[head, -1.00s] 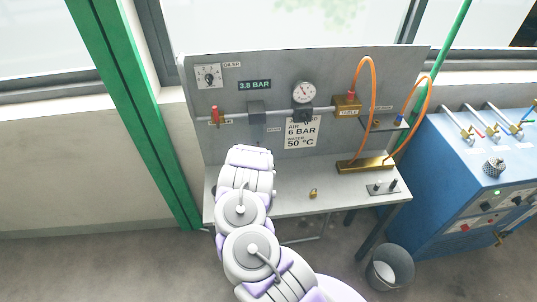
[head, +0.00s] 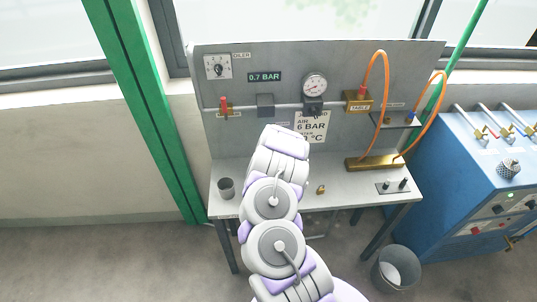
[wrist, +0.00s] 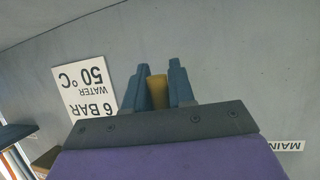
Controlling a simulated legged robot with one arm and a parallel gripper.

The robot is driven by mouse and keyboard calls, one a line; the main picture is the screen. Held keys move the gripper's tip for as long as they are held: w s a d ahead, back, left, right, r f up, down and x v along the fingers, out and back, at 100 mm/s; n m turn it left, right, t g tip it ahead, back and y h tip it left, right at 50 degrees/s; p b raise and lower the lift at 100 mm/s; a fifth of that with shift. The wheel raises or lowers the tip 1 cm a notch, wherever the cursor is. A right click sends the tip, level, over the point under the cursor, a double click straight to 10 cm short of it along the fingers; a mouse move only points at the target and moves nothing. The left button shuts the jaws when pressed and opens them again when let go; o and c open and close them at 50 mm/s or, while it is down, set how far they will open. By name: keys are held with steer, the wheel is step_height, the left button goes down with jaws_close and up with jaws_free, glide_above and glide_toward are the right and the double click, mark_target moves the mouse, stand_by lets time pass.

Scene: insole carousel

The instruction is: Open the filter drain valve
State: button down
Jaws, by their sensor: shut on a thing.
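In the wrist view, my gripper (wrist: 159,88) is shut on a yellow piece (wrist: 159,92), which stands between its two blue-grey fingers. It is in front of the grey panel, between the sign and the MAIN label, around where the filter hangs; the piece appears to be the drain valve. In the head view, the grey filter block (head: 265,105) sits on the pipe of the panel. My arm hides the gripper and the area below the filter there. The display (head: 264,77) reads 0.7 BAR.
A red-handled valve (head: 224,104) is left of the filter, a round gauge (head: 314,86) right. On the bench (head: 300,206) stand a grey cup (head: 226,188) and a small brass item (head: 321,189). A blue machine (head: 480,190) and a bin (head: 396,268) are at right.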

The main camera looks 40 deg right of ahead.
steer(key=shift+a, duration=0.1)
stand_by(0.3)
steer(key=c, duration=1.1)
jaws_free()
steer(key=shift+w, duration=0.1)
steer(key=shift+o, duration=0.2)
steer(key=p+v, duration=0.5)
steer(key=v, duration=1.2)
